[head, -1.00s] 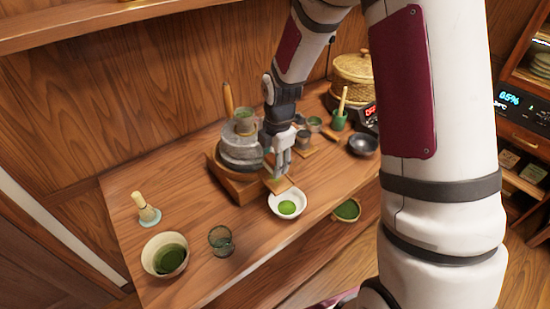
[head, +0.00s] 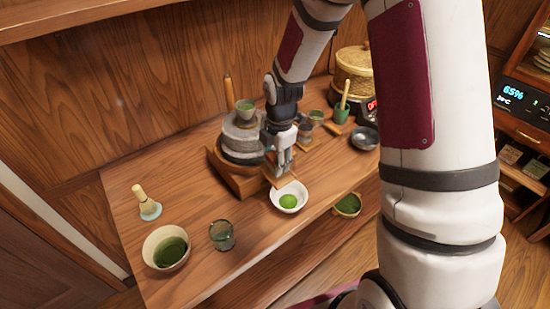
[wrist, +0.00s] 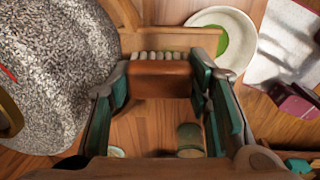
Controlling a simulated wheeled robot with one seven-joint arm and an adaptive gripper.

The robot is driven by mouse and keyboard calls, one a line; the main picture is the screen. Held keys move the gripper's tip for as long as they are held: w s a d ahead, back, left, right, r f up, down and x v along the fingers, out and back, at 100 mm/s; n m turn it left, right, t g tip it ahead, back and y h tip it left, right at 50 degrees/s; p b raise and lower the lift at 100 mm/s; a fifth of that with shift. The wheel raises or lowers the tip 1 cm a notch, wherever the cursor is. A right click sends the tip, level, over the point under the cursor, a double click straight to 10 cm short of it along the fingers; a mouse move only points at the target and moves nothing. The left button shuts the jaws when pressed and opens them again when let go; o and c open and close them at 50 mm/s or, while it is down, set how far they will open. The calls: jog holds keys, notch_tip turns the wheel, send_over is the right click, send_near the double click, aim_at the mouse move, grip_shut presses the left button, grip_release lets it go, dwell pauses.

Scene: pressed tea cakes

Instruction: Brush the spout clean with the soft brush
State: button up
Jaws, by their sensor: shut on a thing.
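The grey stone mill (head: 240,140) stands on a wooden base (head: 235,181). Its wooden spout (head: 282,180) points toward a white bowl (head: 289,206) holding green powder. In the wrist view the spout (wrist: 185,40) runs across the top, with the white bowl (wrist: 238,38) at its right end. My gripper (wrist: 163,84) is shut on the brush (wrist: 165,80), which has a brown block and a row of pale bristles. The bristles lie at the spout's near edge; I cannot tell whether they touch. In the head view my gripper (head: 281,160) is above the spout and mostly hides the brush.
A bamboo whisk (head: 147,205) on its stand, a large bowl of green tea (head: 166,248) and a glass (head: 221,236) stand to the left. A dark bowl (head: 364,138) and a green pot (head: 341,114) are at the right. The front left tabletop between them is partly clear.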

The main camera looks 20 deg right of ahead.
jog(key=shift+f, duration=0.65)
dwell(0.7)
jog(key=shift+s+d+f+p, duration=0.1)
jog(key=shift+s+d+p, duration=0.15)
jog(key=shift+s, duration=0.35)
jog(key=shift+s+d+p, duration=0.1)
jog(key=shift+s+p, duration=0.25)
jog(key=shift+s, duration=0.25)
jog(key=shift+s, duration=0.1)
